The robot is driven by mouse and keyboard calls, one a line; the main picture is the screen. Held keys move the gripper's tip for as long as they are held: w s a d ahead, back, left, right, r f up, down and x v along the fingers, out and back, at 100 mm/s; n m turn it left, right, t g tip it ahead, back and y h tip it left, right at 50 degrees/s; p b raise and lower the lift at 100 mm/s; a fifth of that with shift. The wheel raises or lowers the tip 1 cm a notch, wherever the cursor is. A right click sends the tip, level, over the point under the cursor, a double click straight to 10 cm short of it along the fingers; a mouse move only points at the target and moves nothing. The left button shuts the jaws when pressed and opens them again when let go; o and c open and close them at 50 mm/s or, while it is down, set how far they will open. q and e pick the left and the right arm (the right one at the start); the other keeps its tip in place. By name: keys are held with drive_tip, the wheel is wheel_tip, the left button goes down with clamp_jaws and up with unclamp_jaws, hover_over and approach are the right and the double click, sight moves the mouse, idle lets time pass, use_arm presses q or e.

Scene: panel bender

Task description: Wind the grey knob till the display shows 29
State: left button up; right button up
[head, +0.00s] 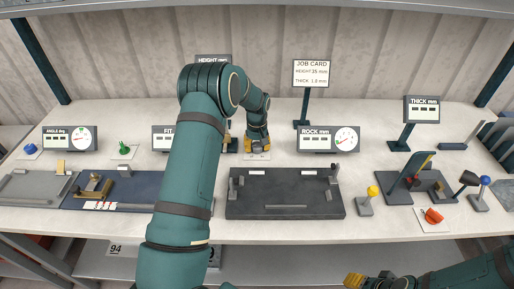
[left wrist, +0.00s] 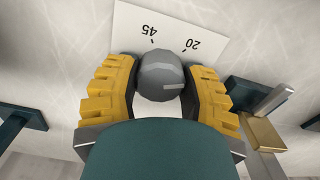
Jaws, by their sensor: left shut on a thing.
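The grey knob (left wrist: 160,75) is round with a pale pointer bar, on a white card (left wrist: 200,35) printed 45 and 20. In the left wrist view it sits between the yellow fingers of my left gripper (left wrist: 160,92), which is shut on it. In the head view my left gripper (head: 257,142) is at the back of the bench over its card (head: 257,156), and the knob is hidden. The HEIGHT mm display (head: 213,60) is mostly covered by my left arm, so its reading is hidden. My right gripper (head: 356,281) is at the bottom edge, its opening unclear.
The ROCK mm display (head: 316,138) stands just right of my left gripper. A dark fixture plate (head: 285,207) lies in front. A job card (head: 311,73) reads height 35 mm, thick 1.5 mm. A THICK mm display (head: 422,109), an orange knob (head: 433,216) and colored levers stand at right.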

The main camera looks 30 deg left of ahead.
sight(257, 145)
use_arm(q)
drive_tip(key=m, duration=0.3)
drive_tip(key=shift+b, duration=0.4)
drive_tip(key=m, duration=0.3)
drive_tip(key=shift+m+b, duration=0.3)
drive_tip(key=shift+b, duration=0.1)
drive_tip(key=m, duration=0.3)
drive_tip(key=shift+m, duration=0.3)
drive_tip(key=m, duration=0.4)
drive_tip(key=shift+b, duration=0.35)
drive_tip(key=o, duration=1.2)
wheel_tip(257, 145, up, 12)
drive_tip(key=shift+r, duration=0.1)
